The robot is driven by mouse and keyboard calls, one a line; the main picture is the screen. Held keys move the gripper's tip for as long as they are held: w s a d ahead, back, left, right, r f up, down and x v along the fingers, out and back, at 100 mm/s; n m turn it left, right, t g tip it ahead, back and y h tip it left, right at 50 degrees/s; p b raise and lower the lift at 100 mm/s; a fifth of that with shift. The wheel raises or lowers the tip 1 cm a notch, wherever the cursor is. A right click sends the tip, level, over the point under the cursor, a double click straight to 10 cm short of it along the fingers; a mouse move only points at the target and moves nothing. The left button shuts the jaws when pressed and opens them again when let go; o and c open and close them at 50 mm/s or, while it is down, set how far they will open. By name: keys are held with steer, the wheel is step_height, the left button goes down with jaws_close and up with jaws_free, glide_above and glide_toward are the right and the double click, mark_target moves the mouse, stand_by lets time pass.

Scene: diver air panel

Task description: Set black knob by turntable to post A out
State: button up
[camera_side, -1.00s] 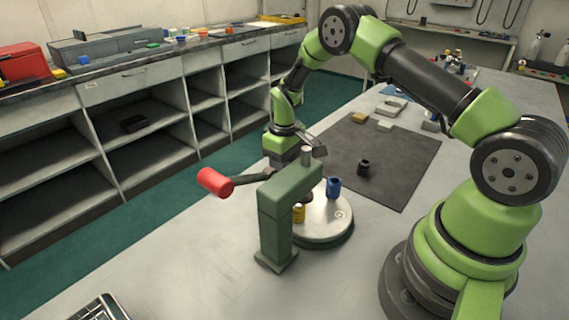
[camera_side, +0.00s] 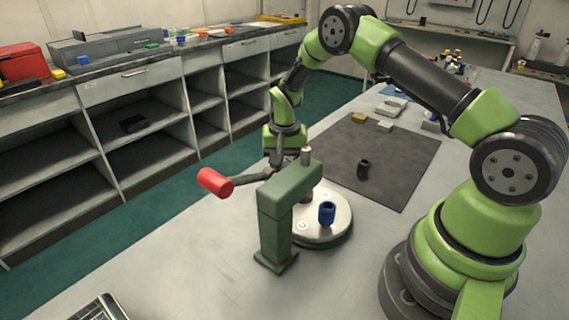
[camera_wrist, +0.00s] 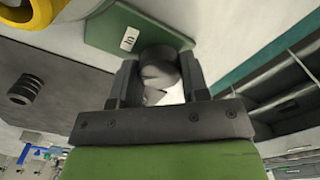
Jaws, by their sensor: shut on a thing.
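A black ribbed knob (camera_side: 363,169) stands upright on the dark mat, apart from my gripper; it also shows in the wrist view (camera_wrist: 24,89). The pale round turntable (camera_side: 340,235) carries a blue piece (camera_side: 327,213) at its front right. My gripper (camera_wrist: 158,80) points down behind the green post (camera_side: 273,228) and its overhanging arm. It is shut on a grey cylindrical piece (camera_wrist: 158,66), beside a green part labelled 01. Part of a yellow ring-shaped piece (camera_wrist: 65,8) shows close by in the wrist view; in the side view it is hidden.
A red handle (camera_side: 215,182) on a dark bar sticks out left of the green post, close to my gripper. The dark mat (camera_side: 400,185) lies right of the turntable, with small pale and tan blocks behind the knob. The near table is mostly clear.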

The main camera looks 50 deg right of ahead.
steer(key=m, duration=0.5)
steer(key=shift+m, duration=0.3)
stand_by(0.5)
steer(key=o, duration=0.9)
steer(key=shift+r, duration=0.15)
step_height(320, 180, up, 10)
steer(key=shift+f, duration=0.15)
